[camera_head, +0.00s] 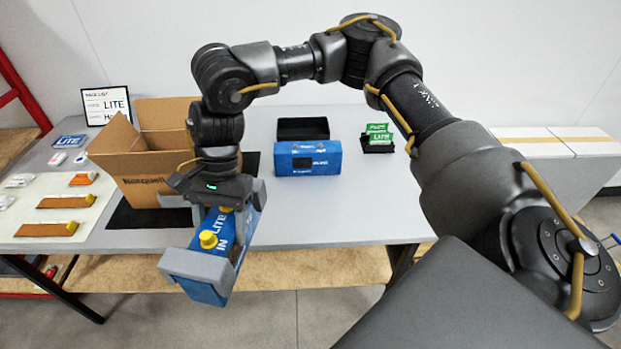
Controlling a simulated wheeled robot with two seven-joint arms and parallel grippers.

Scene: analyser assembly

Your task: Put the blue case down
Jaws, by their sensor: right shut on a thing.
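My right gripper (217,240) hangs at the front edge of the table, left of centre. It is shut on a blue case (213,285) with white "LITE" lettering and yellow round knobs. The held case is tilted, and its lower end is out beyond the table's front edge. Grey gripper parts hide some of it. A second blue case (308,160) with a dark panel on its front stands on the grey table (340,215), right of the gripper. My left gripper is out of view.
An open cardboard box (140,165) stands on a black mat (150,217), just left of my arm. A black tray (303,128) is behind the standing case. Green packs (378,133) sit in a black holder. Small parts lie at the left. Table to the right is clear.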

